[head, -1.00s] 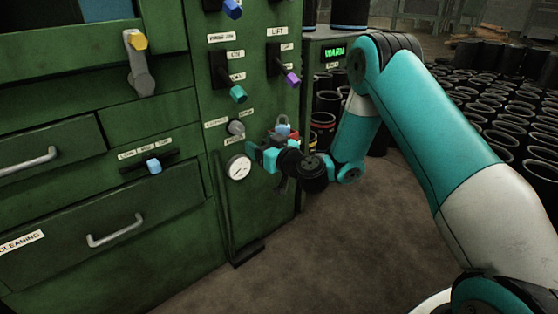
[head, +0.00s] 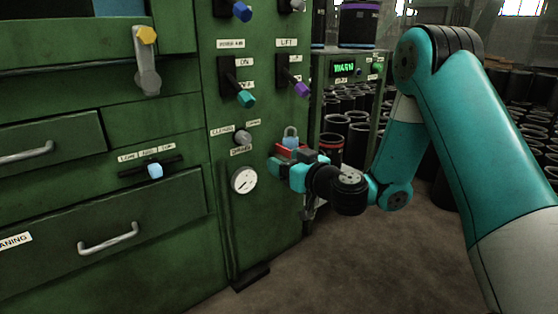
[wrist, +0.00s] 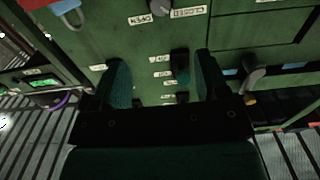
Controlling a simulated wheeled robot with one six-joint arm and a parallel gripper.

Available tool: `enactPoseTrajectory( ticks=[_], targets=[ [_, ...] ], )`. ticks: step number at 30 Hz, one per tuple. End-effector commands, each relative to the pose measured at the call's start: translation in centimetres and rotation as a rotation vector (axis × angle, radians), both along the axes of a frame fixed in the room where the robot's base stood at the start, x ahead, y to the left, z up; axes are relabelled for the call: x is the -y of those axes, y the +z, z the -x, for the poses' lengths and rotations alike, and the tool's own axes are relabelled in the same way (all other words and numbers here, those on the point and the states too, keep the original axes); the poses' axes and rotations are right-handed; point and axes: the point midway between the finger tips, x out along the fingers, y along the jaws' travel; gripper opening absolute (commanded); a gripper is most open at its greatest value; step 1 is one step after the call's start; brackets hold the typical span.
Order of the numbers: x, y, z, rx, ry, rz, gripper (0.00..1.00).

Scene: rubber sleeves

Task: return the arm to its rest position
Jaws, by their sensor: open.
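My arm, teal and white, reaches in from the right of the head view and bends down at its elbow. My gripper (head: 284,171) is beside the green machine's front panel, just below the red and blue padlock and right of the round white gauge (head: 243,180). In the wrist view my gripper (wrist: 162,75) has its two dark green fingers wide apart with nothing between them. The panel and a teal-knobbed switch (wrist: 181,68) show behind the gap. Whether the fingers touch the panel cannot be told.
The green machine (head: 150,225) fills the left, with drawers, handles and coloured switches standing out. The padlock (head: 291,138) hangs near my gripper. A box with a lit green display (head: 344,70) and many black sleeves (head: 335,125) stand behind my arm. Bare floor (head: 340,265) lies below.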

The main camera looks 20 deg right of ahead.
Motion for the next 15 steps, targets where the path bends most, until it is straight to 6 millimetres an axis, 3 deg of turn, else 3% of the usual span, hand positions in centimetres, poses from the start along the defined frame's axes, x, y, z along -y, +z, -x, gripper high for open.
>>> enactPoseTrajectory(
  ticks=[5, 8, 11, 14, 15],
  targets=[
    [-0.3, 0.2, 0.0, 0.000, 0.009, 0.000, 0.68],
    [-2.1, 1.8, 0.7, -0.003, 0.079, -0.002, 0.68],
    [-6.2, 4.9, 2.6, -0.035, 0.249, -0.001, 0.68],
    [-11.7, 8.4, 7.0, -0.143, 0.491, 0.026, 0.68],
    [-13.7, 9.6, 9.4, -0.220, 0.587, 0.050, 0.68]
  ],
)
